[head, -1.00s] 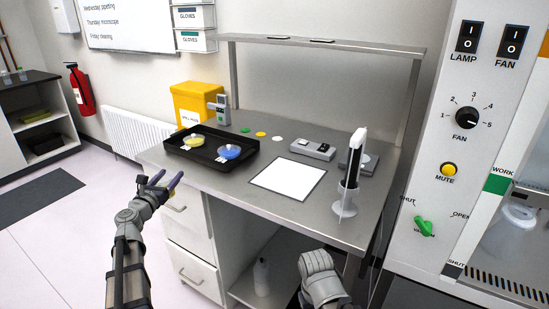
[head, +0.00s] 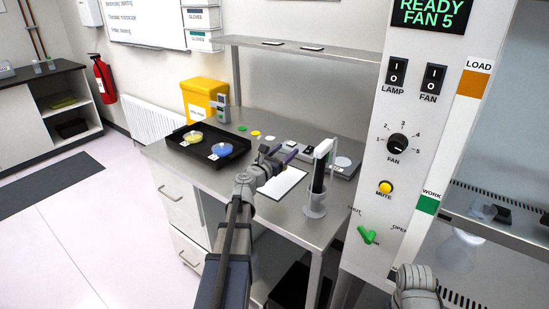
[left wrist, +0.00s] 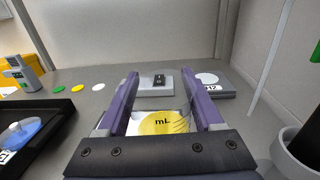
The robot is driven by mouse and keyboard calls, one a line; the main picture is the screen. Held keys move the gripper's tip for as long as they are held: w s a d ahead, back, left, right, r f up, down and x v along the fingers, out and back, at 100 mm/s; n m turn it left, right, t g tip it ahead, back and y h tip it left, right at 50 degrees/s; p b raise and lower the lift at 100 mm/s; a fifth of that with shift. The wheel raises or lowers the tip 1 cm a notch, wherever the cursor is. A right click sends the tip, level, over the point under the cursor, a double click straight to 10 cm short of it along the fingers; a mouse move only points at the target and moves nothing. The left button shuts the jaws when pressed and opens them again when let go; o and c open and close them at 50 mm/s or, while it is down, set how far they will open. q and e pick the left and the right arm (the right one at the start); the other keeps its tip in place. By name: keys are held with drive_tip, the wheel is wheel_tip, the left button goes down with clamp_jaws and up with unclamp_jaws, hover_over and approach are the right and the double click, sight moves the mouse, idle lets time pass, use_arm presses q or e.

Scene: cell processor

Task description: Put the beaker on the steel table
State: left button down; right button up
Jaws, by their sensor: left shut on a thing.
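My left gripper (head: 280,152) is over the steel table (head: 215,179), above the white sheet (head: 283,182). I cannot tell how far the beaker is above the table. In the head view the beaker is too small and clear to make out. Part of my right arm shows at the bottom right, but its fingers are not visible.
A black tray (head: 185,147) with a yellow and a blue dish stands left. A clear cylinder (head: 315,205) holding a dark upright tool stands at the table's right front, close to my gripper. Flat devices (head: 342,167) sit behind. A cabinet panel (head: 395,228) rises at right.

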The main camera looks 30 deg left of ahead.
use_arm(q)
drive_tip(key=shift+r+n+y, duration=0.1)
drive_tip(key=shift+n+y, duration=0.4)
drive_tip(key=shift+y, duration=0.3)
drive_tip(key=shift+s+a+n+g+y, duration=0.15)
drive_tip(key=shift+a+n+y, duration=0.2)
drive_tip(key=shift+n+y, duration=0.45)
drive_tip(key=shift+s+a+n+g+y, duration=0.15)
drive_tip(key=shift+a+n+y, duration=0.25)
drive_tip(key=shift+y, duration=0.7)
wheel_tip(320, 180, down, 10)
drive_tip(key=b, duration=0.9)
drive_tip(key=shift+b, duration=0.4)
drive_tip(key=shift+f, duration=0.25)
drive_tip(key=shift+c, duration=0.2)
unclamp_jaws()
drive_tip(key=shift+r, duration=0.1)
drive_tip(key=shift+r, duration=0.1)
